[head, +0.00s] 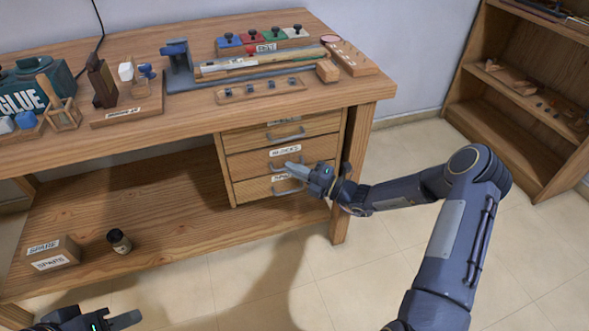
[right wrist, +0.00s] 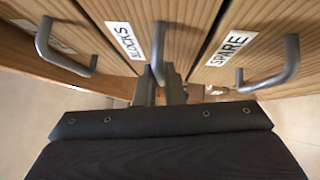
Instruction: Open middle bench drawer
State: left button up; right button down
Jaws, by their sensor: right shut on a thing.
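The bench drawer unit has three wooden drawers stacked under the right part of the bench top. The middle drawer (head: 240,164) has a white label reading BLOCKS and a grey bar handle, and its front looks about flush with the others. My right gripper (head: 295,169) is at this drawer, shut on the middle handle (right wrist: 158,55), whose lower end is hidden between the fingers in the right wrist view. My left gripper (head: 112,321) is low at the bottom left edge, away from the drawers, mostly cut off; its jaw opening is unclear.
The top drawer (head: 242,140) and the bottom drawer (head: 250,190), labelled SPARE in the right wrist view, have similar handles close to my right gripper. A bench leg (head: 352,160) stands just right of the drawers. A box (head: 52,254) and a dark jar (head: 119,241) sit on the lower shelf.

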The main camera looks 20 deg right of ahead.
jog(key=s+p, duration=0.7)
jog(key=s, duration=1.2)
jog(key=shift+s+d+p, duration=0.3)
jog(key=shift+s+p, duration=0.05)
jog(key=shift+s, duration=0.05)
jog(key=c, duration=1.5)
grip_release()
jog(key=v, duration=0.7)
jog(key=shift+s+d+f+p, duration=0.1)
jog(key=shift+s+d+p, duration=0.15)
jog(key=shift+d+p, duration=0.1)
